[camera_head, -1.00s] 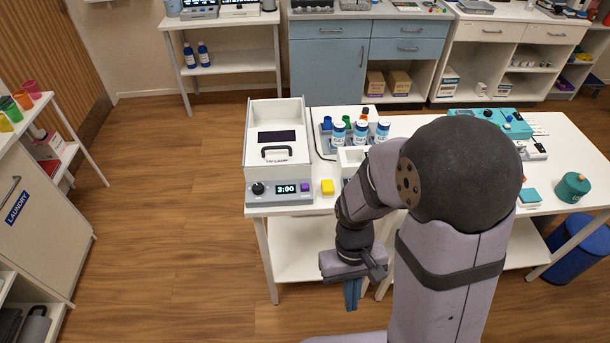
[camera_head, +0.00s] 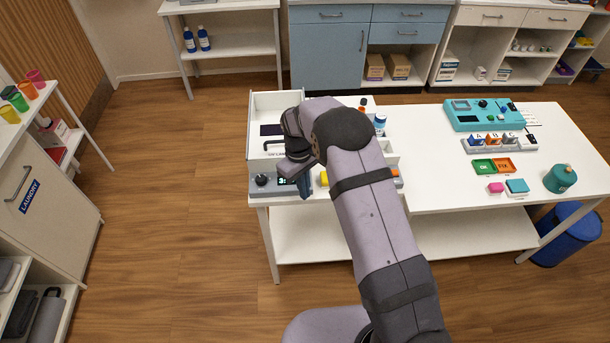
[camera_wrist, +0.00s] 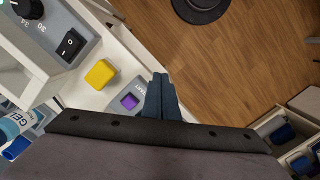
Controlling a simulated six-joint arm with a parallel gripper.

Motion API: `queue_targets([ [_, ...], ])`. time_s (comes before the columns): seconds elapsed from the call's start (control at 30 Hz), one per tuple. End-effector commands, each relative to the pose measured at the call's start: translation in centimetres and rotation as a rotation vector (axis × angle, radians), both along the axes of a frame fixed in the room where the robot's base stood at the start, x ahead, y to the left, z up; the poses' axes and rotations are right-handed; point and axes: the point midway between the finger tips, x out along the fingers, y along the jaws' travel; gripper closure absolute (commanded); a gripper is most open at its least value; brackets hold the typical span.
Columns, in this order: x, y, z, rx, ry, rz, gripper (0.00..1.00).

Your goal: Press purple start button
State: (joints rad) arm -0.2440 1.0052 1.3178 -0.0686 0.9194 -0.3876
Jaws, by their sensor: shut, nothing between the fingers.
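The purple button (camera_wrist: 129,101) is on the grey front panel of a white box device (camera_head: 266,103). In the wrist view it lies just left of my gripper's fingers (camera_wrist: 160,80). In the head view my gripper (camera_head: 305,190) is in front of the panel's right end and hides the button. The fingers are shut and empty. They partly cover the lit display (camera_head: 282,181). I cannot tell whether the fingertips touch the panel; no contact with the button shows.
A black knob (camera_head: 262,180) is at the panel's left end. A yellow block (camera_wrist: 101,73) sits on the table beside the panel. A second grey panel with a black rocker switch (camera_wrist: 71,44) is close by. Open wooden floor (camera_wrist: 235,60) lies in front of the table.

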Motion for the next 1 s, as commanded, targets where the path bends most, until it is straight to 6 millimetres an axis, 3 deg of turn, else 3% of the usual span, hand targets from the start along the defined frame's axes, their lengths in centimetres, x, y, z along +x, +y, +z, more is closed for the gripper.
queue_targets([
  [0.2,6.2,1.1,4.8,0.017,-0.103,0.234,1.0],
  [0.33,8.3,1.3,7.5,0.01,-0.13,0.417,1.0],
  [0.43,8.4,1.1,8.4,0.004,-0.108,0.559,1.0],
  [0.7,6.8,0.5,8.3,0.012,-0.01,0.858,1.0],
  [1.0,6.7,0.5,8.3,0.016,0.002,0.954,1.0],
])
